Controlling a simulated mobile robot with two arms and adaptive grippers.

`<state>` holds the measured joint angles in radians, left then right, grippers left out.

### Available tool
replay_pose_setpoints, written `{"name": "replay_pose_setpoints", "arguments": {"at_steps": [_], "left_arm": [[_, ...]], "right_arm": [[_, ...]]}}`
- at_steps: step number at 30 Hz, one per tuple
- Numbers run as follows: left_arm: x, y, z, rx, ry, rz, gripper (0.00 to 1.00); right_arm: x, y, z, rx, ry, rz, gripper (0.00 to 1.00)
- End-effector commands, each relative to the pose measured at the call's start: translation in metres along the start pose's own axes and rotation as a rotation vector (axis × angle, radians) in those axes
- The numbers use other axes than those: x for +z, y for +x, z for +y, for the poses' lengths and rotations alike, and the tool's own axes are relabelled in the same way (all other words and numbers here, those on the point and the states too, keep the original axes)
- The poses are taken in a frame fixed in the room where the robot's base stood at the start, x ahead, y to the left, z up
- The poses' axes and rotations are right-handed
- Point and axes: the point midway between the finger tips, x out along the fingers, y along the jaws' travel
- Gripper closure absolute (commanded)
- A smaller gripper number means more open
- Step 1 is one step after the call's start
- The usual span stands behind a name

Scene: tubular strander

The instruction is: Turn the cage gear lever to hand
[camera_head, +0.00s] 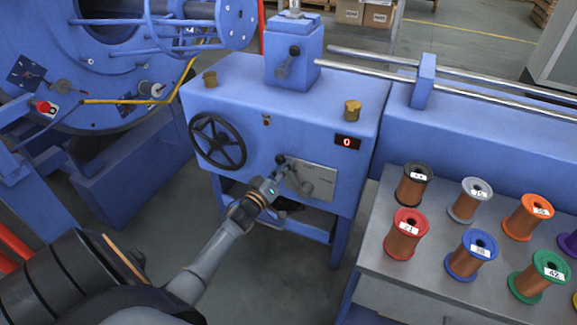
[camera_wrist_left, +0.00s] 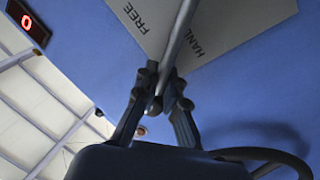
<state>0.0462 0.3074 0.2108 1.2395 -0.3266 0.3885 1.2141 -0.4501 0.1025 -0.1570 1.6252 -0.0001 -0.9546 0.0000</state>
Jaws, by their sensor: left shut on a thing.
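The cage gear lever (camera_head: 297,177) is a grey lever on a pale plate (camera_head: 322,178) on the front of the blue gearbox cabinet. My left gripper (camera_head: 279,180) reaches it from the lower left and is shut on it. In the left wrist view the lever (camera_wrist_left: 181,32) is a grey rod running up from between the fingers of my left gripper (camera_wrist_left: 163,88). The plate (camera_wrist_left: 225,25) behind it reads FREE on the left and what looks like HAND, partly hidden, on the right. My right gripper is not in view.
A black handwheel (camera_head: 217,142) is left of the lever on the cabinet (camera_head: 260,110). A red display (camera_head: 346,142) reads 0, and another lever (camera_head: 287,62) sits on the upper box. A grey table (camera_head: 385,270) with several wire spools stands at the right.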

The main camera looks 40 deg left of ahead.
Motion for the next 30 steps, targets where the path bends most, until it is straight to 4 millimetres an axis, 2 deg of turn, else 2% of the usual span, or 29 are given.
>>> {"name": "replay_pose_setpoints", "arguments": {"at_steps": [1, 14, 15, 18, 30], "left_arm": [[-0.011, 0.0036, 0.0005, 0.006, -0.004, 0.019, 1.0], [-0.0112, 0.0034, -0.0007, 0.005, -0.015, 0.021, 1.0], [-0.0113, 0.0034, -0.0007, 0.005, -0.015, 0.021, 0.82], [-0.0114, 0.0034, -0.0006, 0.006, -0.014, 0.021, 0.67], [-0.0053, 0.0013, -0.0013, 0.003, -0.014, 0.011, 0.67]], "right_arm": [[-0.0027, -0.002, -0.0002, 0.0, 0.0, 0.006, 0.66], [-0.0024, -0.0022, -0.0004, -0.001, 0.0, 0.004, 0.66], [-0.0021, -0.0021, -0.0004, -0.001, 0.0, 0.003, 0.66], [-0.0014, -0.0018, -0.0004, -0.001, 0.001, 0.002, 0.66], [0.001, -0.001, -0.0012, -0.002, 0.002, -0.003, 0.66]]}}
